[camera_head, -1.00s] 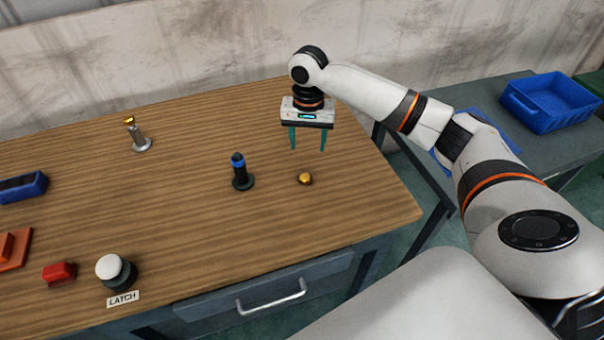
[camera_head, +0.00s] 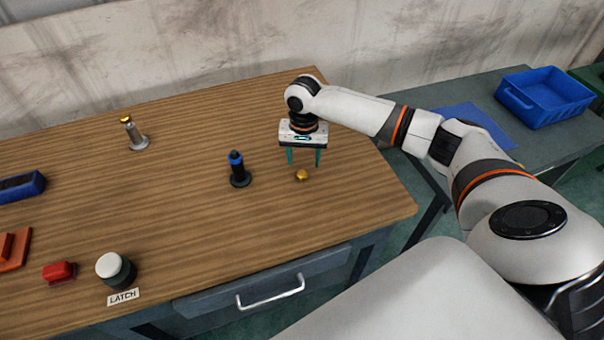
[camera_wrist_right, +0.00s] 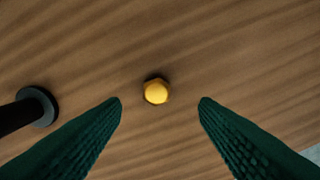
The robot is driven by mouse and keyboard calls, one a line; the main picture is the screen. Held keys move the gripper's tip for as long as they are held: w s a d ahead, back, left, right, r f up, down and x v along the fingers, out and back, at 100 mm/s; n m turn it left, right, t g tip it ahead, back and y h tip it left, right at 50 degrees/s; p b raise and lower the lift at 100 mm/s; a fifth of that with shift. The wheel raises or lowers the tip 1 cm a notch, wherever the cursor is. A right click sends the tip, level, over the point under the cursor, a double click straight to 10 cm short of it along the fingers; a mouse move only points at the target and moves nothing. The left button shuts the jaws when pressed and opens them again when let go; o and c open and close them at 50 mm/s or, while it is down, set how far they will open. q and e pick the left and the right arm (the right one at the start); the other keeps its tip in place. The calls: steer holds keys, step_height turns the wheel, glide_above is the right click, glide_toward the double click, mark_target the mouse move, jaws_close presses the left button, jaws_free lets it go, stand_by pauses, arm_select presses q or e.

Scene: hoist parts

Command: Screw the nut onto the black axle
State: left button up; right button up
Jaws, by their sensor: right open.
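The gold nut (camera_head: 301,175) lies on the wooden table, to the right of the black axle (camera_head: 239,172). The axle stands upright on a round base and has a blue band near its top. My right gripper (camera_head: 304,163) is open and empty, pointing down just above and behind the nut. In the right wrist view the nut (camera_wrist_right: 156,92) lies between the lines of the two green fingers, a little beyond their tips. The axle's base (camera_wrist_right: 40,105) shows at the left edge there. My left gripper is not in view.
A silver post with a gold top (camera_head: 136,134) stands at the back left. A white-topped knob (camera_head: 113,268), a red block (camera_head: 60,271) and a blue block (camera_head: 22,186) are on the left. A blue bin (camera_head: 545,99) sits on the right-hand table. Space around the nut is clear.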

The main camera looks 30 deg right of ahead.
mark_target(302, 173)
step_height(302, 173, down, 5)
steer(key=shift+w+a+f+p, duration=0.1)
steer(key=shift+w+p, duration=0.05)
steer(key=shift+p, duration=0.45)
steer(key=c, duration=1.1)
